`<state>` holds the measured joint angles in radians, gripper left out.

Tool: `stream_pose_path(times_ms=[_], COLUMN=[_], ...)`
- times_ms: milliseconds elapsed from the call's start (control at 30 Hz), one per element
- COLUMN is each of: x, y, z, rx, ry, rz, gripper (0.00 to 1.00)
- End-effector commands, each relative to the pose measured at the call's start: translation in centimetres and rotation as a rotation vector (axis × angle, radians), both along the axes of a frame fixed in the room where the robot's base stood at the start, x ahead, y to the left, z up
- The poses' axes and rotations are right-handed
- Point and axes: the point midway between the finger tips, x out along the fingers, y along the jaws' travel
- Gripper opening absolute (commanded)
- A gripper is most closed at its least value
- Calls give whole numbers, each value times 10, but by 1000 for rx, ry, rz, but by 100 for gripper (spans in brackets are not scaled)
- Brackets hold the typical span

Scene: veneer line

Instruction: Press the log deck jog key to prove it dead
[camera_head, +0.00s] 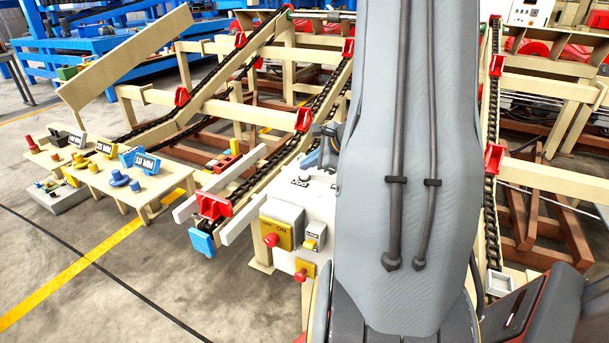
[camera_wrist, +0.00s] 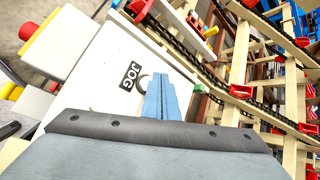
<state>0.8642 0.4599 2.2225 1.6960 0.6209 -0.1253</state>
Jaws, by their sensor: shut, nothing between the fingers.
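The white control panel (camera_wrist: 95,75) fills the left middle of the wrist view and carries a black JOG label (camera_wrist: 131,76). A small grey rounded part (camera_wrist: 144,82) shows beside the label, partly hidden by my fingers; I cannot tell whether it is the jog key. My gripper (camera_wrist: 162,84) is shut and empty, its blue fingertips together over the panel just right of the label. I cannot tell whether they touch it. In the head view the panel (camera_head: 318,204) stands left of my arm, which hides part of it and most of my gripper.
A yellow ON box (camera_head: 281,226) with a red button (camera_head: 271,240) is on the near side of the panel. A red knob (camera_head: 300,275) sits below. The log deck's chain rails (camera_head: 250,178) run behind. A bench (camera_head: 150,190) with labelled blocks stands left.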

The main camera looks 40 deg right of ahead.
Motion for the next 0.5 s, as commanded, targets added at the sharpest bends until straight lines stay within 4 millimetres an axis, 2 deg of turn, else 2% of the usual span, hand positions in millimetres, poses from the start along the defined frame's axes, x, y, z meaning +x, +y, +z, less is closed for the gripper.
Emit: stream_pose_path(times_ms=[167, 500], x=[0, 0], y=[0, 0], z=[9, 40], rx=[-1, -1], ry=[-1, -1], rz=[0, 0], gripper=[0, 0])
